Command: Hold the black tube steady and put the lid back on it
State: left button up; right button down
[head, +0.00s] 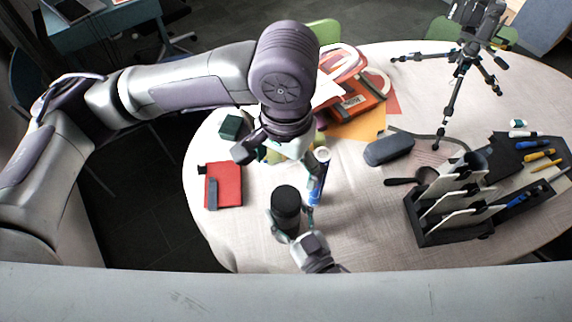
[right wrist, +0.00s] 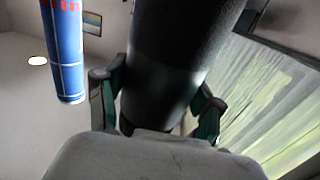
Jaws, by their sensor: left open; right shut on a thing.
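The black tube (head: 286,203) stands upright near the front of the table, and its dark round top faces up. I cannot tell whether that top is the lid, and no separate lid can be made out. My right gripper (head: 291,234) is shut on the tube low down. In the right wrist view the tube (right wrist: 172,65) runs up between the two fingers (right wrist: 155,108). My left gripper (head: 288,160) is open above and behind the tube, apart from it, with its fingers partly hidden.
A blue cylinder (head: 318,180) with a pale top is close behind the tube, near my left gripper. A red notebook (head: 224,186) lies left. A glasses case (head: 389,149), a black organizer (head: 450,232) and a small tripod (head: 463,67) are right. Table is clear between tube and organizer.

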jog(key=shift+c, duration=0.4)
grip_release()
jog(key=shift+s, duration=0.1)
jog(key=v, duration=1.1)
jog(key=shift+s+d, duration=0.2)
jog(key=shift+s, duration=0.15)
